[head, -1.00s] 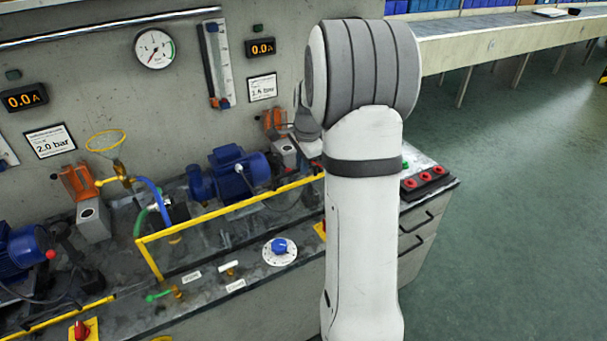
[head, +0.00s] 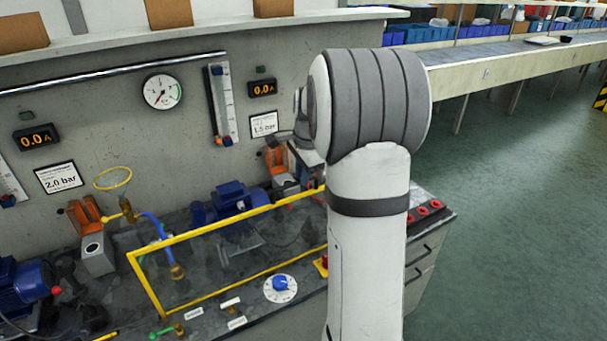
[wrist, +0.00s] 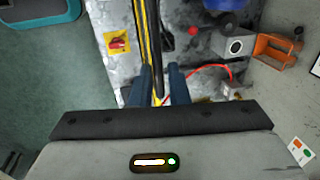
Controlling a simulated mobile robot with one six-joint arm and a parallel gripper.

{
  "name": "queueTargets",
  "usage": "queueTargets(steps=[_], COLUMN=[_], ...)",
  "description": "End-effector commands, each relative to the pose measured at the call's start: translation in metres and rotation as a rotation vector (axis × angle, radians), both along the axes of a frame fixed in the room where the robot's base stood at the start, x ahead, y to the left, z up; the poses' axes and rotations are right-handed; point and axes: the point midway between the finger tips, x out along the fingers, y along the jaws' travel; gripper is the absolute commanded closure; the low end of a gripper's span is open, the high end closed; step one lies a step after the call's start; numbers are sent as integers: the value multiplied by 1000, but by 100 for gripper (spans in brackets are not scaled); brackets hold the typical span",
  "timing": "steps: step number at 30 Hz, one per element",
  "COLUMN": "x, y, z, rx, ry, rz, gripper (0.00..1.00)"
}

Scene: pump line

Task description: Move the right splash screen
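The right splash screen (head: 215,225) is a clear panel in a yellow frame, in the head view between the bench's front controls and the blue pump (head: 235,197). Its left post and lower bar show; its right end is hidden behind my arm. In the wrist view the screen (wrist: 153,45) is seen nearly edge-on as yellow and dark strips running between the fingers. My gripper (wrist: 161,88) has its two blue-grey fingers close on either side of the yellow frame, and it appears shut on it. The head view hides my gripper behind the arm.
A white dial with a blue knob (head: 281,288) and small valves (head: 167,330) stand at the bench front. A brass fitting on a blue hose (head: 177,271) shows through the panel. A red switch on a yellow plate (wrist: 117,43) lies left of the fingers. Floor at right is clear.

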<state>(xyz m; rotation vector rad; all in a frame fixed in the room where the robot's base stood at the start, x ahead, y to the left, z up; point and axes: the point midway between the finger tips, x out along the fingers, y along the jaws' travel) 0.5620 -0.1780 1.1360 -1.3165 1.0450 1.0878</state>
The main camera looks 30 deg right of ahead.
Motion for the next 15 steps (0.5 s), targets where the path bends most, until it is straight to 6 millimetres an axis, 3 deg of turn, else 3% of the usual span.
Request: queueTargets(steps=[7, 15], x=[0, 0], y=[0, 0], z=[2, 3], rx=[-1, -1], ry=[-2, -1], rz=[1, 1], gripper=[67, 67])
